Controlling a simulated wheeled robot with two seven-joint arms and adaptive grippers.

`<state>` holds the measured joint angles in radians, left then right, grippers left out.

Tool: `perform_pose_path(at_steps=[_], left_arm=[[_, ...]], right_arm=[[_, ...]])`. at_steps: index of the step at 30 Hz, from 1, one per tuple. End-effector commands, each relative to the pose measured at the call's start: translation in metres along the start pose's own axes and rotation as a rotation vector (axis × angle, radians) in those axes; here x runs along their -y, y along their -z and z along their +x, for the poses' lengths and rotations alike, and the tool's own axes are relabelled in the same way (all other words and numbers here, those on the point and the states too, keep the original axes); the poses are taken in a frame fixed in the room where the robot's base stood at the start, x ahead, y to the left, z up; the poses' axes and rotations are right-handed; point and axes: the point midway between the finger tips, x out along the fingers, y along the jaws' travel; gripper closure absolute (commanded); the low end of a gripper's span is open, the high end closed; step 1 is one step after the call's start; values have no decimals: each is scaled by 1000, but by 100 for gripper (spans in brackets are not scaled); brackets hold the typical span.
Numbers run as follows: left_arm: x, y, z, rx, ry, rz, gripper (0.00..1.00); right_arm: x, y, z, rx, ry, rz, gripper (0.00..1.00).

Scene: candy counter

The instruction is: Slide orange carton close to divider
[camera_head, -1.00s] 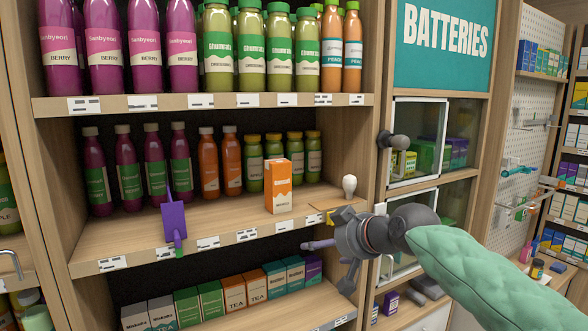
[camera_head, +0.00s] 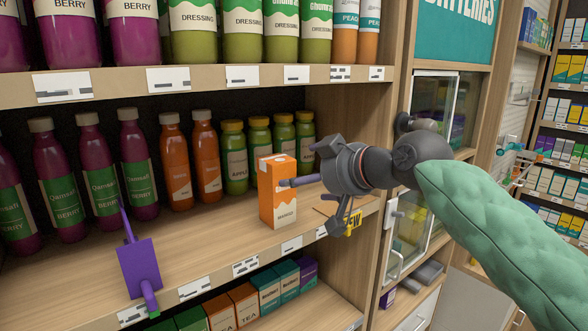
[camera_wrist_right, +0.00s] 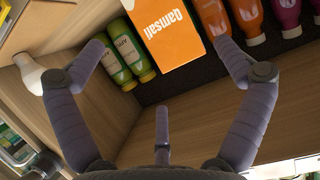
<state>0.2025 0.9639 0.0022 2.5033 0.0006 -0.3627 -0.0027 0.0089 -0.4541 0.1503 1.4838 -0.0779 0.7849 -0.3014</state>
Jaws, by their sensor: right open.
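The orange carton (camera_head: 278,200) stands upright on the middle shelf near its front edge, with a white band. In the wrist view the carton (camera_wrist_right: 165,40) lies ahead, between my spread fingers. My right gripper (camera_head: 312,204) is open at the carton's right side, one finger overlapping its face in the head view; I cannot tell if it touches. A purple plate with a green clip (camera_head: 138,268), perhaps the divider, stands at the shelf's front edge, left of the carton, with clear shelf between. My left gripper is not in view.
Purple bottles (camera_head: 138,165), orange bottles (camera_head: 176,165) and green bottles (camera_head: 234,160) stand in a row behind. A white bulb-shaped item (camera_wrist_right: 30,72) is left of my fingers in the wrist view. A yellow tag (camera_head: 352,222) hangs at the shelf edge. A wooden side wall (camera_head: 345,120) closes the right.

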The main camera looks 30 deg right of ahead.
Motion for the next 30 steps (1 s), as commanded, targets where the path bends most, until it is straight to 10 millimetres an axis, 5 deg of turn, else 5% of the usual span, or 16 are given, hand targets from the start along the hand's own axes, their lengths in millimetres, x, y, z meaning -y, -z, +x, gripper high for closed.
perform_pose_path(at_steps=[18,30], left_arm=[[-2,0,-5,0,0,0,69],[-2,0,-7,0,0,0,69]], right_arm=[[0,-1,86,4,1,0,0],[0,-1,108,2,1,0,0]])
